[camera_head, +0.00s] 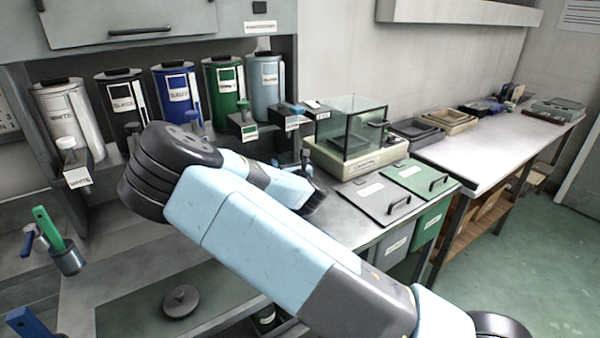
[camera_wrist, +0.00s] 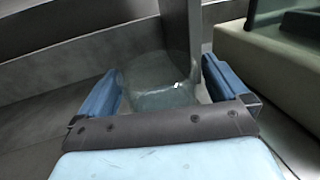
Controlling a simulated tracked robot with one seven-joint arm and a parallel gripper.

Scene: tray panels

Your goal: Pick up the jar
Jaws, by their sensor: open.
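A clear glass jar (camera_wrist: 158,92) shows faintly in the wrist view, between the two blue fingers of my gripper (camera_wrist: 165,84). The fingers are apart, one on each side of the jar, with gaps visible. The lower part of the jar is hidden behind the dark front edge of my gripper. In the head view my arm covers this spot, and I cannot make out the jar there.
A glass-walled balance (camera_head: 352,140) stands close to the right of my gripper. Several labelled canisters, including a green one (camera_head: 222,82), line the back. Grey (camera_head: 375,203) and green (camera_head: 425,182) lidded bins sit at the right. A round dark lid (camera_head: 181,301) lies in front.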

